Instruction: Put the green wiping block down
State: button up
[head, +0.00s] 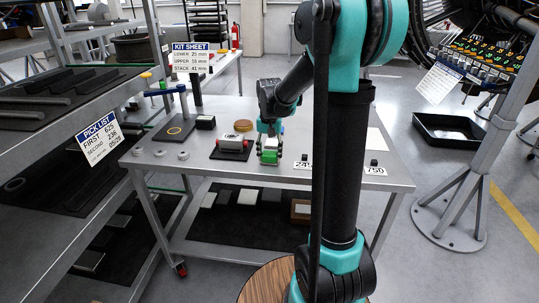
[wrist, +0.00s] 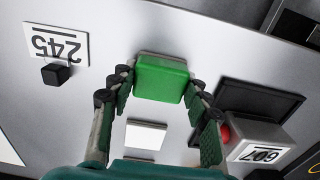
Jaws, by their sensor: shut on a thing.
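The green wiping block (wrist: 161,78) is between the fingertips of my gripper (wrist: 160,88) in the wrist view, with a thin pale layer along its far edge. In the head view the green block (head: 270,157) shows at the lower end of my gripper (head: 269,148), over the grey worktable (head: 225,170). The fingers are shut on the block's two sides. Whether its underside touches the tabletop cannot be told.
Left of my gripper, a grey box with a red part (head: 233,143) sits on a dark mat. A white square (wrist: 145,135) lies near the fingers. A 245 card (wrist: 56,44) with a small black block is at left in the wrist view. A 750 card (head: 374,171) is near the table's right edge.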

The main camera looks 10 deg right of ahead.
aim_at(270, 153)
jog(key=shift+f, duration=0.15)
jog(key=o, duration=1.3)
notch_tip(270, 153, up, 12)
jog(key=s+d+f+n+t, duration=0.1)
jog(key=s+f, duration=0.5)
jog(key=s, duration=0.1)
jog(key=s+d+f+n+t, duration=0.1)
jog(key=s+f, duration=0.5)
jog(key=s, duration=0.1)
jog(key=s+d+f+n+t, duration=0.1)
jog(key=s+d+f+t, duration=0.1)
jog(key=s+f, duration=0.4)
jog(key=shift+s+f+n, duration=0.15)
jog(key=shift+s+f, duration=0.05)
jog(key=shift+s, duration=0.3)
jog(key=shift+s+f+n, duration=0.15)
jog(key=shift+s, duration=0.35)
